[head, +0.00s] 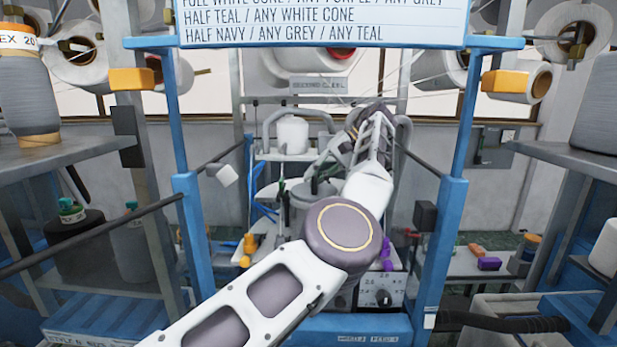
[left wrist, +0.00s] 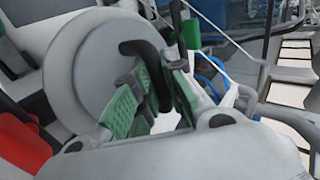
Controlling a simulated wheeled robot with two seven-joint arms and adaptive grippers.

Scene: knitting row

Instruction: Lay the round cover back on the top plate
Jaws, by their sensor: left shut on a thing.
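The round cover (left wrist: 95,75) is a pale grey disc with a dark curved handle (left wrist: 150,62), and it fills the left of the left wrist view. My left gripper (left wrist: 152,98) is shut on this handle with its green-padded fingers. In the head view the cover (head: 312,191) shows small at the machine in the middle, partly behind my arm, with my left gripper (head: 319,174) just above it. The top plate cannot be made out clearly, and I cannot tell whether the cover touches it. My right gripper is not in view.
Blue posts (head: 451,240) frame the machine on both sides, with a white sign (head: 320,22) above. A white cone (head: 292,135) stands behind the cover. Shelves (head: 60,155) with yarn cones flank the frame. Orange and purple pieces (head: 489,264) lie on the right lower shelf.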

